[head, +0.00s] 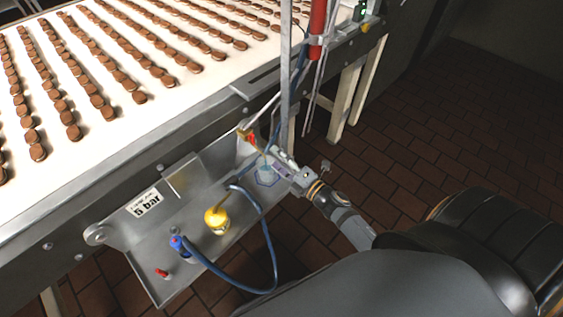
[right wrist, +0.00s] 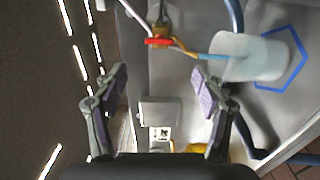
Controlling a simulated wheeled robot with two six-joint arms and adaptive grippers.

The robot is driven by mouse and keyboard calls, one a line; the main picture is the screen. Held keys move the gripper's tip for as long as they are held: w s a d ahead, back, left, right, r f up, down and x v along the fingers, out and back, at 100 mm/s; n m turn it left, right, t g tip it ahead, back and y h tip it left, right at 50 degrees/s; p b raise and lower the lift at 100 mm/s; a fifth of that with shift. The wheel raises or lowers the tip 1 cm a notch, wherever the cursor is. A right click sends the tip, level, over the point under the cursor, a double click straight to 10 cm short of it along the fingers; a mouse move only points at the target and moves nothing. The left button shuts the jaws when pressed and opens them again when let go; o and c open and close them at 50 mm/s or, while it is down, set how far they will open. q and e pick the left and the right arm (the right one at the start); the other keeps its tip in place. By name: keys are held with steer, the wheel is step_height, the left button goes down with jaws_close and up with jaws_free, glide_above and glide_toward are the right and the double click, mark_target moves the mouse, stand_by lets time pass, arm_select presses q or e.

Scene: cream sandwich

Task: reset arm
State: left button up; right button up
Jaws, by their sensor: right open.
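My right gripper (head: 278,161) comes in from the lower right in the head view, over the right end of the metal tray. In the right wrist view its two fingers (right wrist: 160,95) stand wide apart with nothing between them. A pale translucent cup (head: 264,169) stands on a blue hexagon outline on the tray, close beside the gripper and partly hidden by it. The cup (right wrist: 248,57) also shows in the right wrist view, right of the fingers. A red-handled valve (head: 250,138) with a yellow spout is just above the cup. My left gripper is not in view.
The metal tray (head: 140,245) carries a yellow knob (head: 217,219), a blue fitting (head: 178,243) with a looping blue hose (head: 272,250), and a small red part (head: 162,273). A conveyor (head: 190,95) with rows of brown biscuits is behind. A vertical post and red cylinder (head: 317,28) rise near the gripper.

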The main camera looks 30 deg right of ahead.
steer(key=shift+v, duration=1.1)
steer(key=shift+w, duration=0.15)
steer(key=s+d+f+m+g+h, duration=0.15)
steer(key=d+m+g+h, duration=0.5)
steer(key=m, duration=0.75)
steer(key=s+a+f+m+g, duration=0.1)
steer(key=s+a+m+g, duration=0.2)
steer(key=s+m+g, duration=0.75)
steer(key=s+d+f+n+t+p, duration=0.1)
steer(key=s+f, duration=0.2)
steer(key=f, duration=0.9)
steer(key=s+d+f+n+t+p, duration=0.1)
steer(key=s+f+n, duration=0.15)
steer(key=f, duration=0.95)
steer(key=s+f, duration=0.7)
steer(key=s, duration=0.2)
steer(key=s+d+f+p, duration=0.1)
steer(key=s+f, duration=0.6)
steer(key=s, duration=0.2)
steer(key=shift+s+d+f+m+g, duration=0.2)
steer(key=shift+s+f+m+g, duration=0.1)
steer(key=shift+s+m+g, duration=0.1)
